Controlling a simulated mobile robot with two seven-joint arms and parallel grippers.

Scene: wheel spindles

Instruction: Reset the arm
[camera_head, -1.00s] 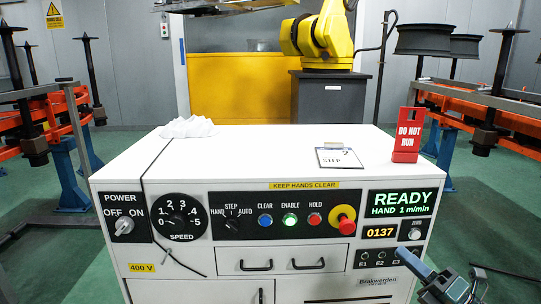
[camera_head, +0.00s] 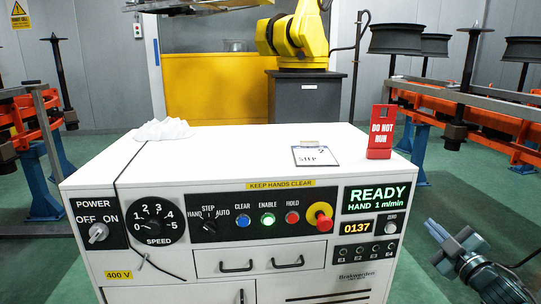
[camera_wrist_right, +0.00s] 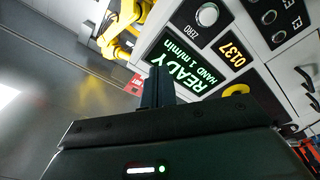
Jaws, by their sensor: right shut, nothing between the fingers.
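My right gripper (camera_head: 447,236) is at the lower right in the head view, beside the right side of the white control cabinet (camera_head: 220,158) and apart from it. It is shut and empty. In the wrist view its dark fingers (camera_wrist_right: 158,88) show close together in front of the green READY display. My left gripper is not in view.
A red DO NOT RUN sign (camera_head: 381,135) and a card (camera_head: 316,156) are on top.

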